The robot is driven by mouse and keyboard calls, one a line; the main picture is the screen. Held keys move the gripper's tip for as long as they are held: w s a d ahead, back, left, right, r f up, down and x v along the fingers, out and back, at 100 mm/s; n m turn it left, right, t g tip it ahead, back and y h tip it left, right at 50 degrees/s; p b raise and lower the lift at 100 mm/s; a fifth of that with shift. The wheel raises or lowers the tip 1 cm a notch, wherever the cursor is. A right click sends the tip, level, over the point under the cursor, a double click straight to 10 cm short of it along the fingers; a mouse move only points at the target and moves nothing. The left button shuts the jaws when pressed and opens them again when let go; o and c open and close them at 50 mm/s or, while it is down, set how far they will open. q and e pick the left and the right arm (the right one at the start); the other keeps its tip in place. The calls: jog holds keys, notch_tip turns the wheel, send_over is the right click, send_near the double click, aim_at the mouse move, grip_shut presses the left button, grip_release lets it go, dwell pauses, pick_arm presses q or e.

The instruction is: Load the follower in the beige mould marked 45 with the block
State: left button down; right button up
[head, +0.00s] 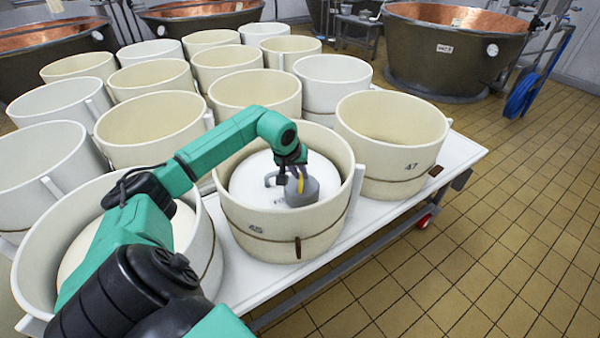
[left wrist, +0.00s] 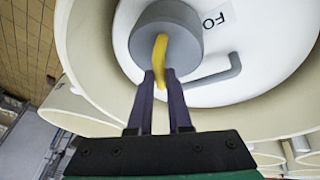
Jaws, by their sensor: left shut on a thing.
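The beige mould marked 45 (head: 290,246) stands near the front of the white table. Inside it lies the follower (head: 247,182), a white disc with a grey bar handle, also in the left wrist view (left wrist: 262,84). The block (head: 302,195) is a grey cylinder with a yellow handle, over the right part of the follower; it also shows in the left wrist view (left wrist: 190,40). I cannot tell whether its base touches the disc. My left gripper (head: 298,172) is shut on the yellow handle, between its fingers in the left wrist view (left wrist: 162,78). My right gripper is out of view.
A beige mould marked 47 (head: 390,165) stands close at right. Another mould (head: 205,250) with a white disc inside is at left, partly behind my arm. Several white and beige moulds fill the table (head: 462,152) behind.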

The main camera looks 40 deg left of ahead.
pick_arm(q)
jog(key=shift+w+f+b, duration=0.1)
jog(key=shift+f+b, duration=0.15)
jog(key=shift+b, duration=0.1)
dwell(0.4)
jog(key=c, duration=0.8)
grip_release()
jog(key=shift+o, duration=0.2)
jog(key=shift+s+f, duration=0.2)
jog(key=shift+r+p, duration=2.3)
jog(key=shift+r, duration=1.4)
jog(key=shift+f, duration=0.1)
